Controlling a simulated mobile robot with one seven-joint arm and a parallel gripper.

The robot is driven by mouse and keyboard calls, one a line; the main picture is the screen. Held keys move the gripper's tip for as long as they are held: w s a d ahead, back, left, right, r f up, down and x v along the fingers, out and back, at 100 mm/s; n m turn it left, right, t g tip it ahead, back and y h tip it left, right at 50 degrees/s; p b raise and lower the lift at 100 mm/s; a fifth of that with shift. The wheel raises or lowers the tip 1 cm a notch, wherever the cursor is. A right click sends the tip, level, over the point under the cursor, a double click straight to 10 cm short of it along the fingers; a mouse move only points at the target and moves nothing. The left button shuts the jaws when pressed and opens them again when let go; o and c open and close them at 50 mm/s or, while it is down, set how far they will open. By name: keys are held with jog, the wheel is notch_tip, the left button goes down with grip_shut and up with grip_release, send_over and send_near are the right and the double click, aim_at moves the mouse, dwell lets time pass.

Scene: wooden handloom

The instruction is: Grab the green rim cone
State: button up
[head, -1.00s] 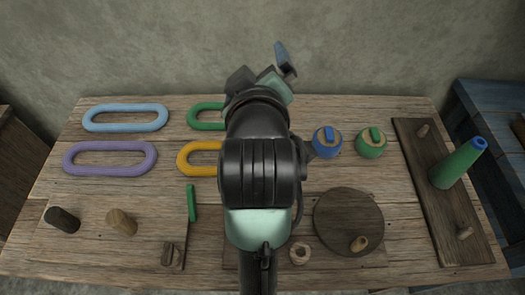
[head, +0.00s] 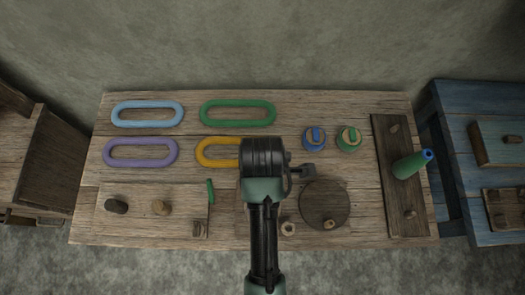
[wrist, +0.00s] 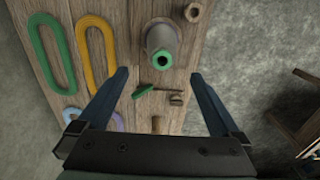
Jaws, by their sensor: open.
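The green rim cone (wrist: 162,42) is grey with a green rim around its open tip. In the wrist view it stands on the wooden table at the upper middle, its tip towards the camera. My gripper (wrist: 160,73) is open, with its two blue fingers spread to the left and right below the cone. Nothing is between the fingers, and they appear apart from the cone. In the head view my arm hides this cone and the fingers. A different cone, green with a blue rim (head: 408,166), stands on the dark board at the right.
Green (head: 238,112) and yellow (head: 212,152) loops lie beside the cone's area. A short green stick (wrist: 144,91) and a small wooden block (wrist: 176,99) are near the cone. A round dark board (head: 325,203) and two capped spools (head: 315,138) lie right of my arm.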

jog(key=f, duration=1.2)
jog(key=shift+s+f, duration=0.2)
jog(key=shift+f, duration=0.15)
jog(key=shift+r, duration=0.1)
grip_shut()
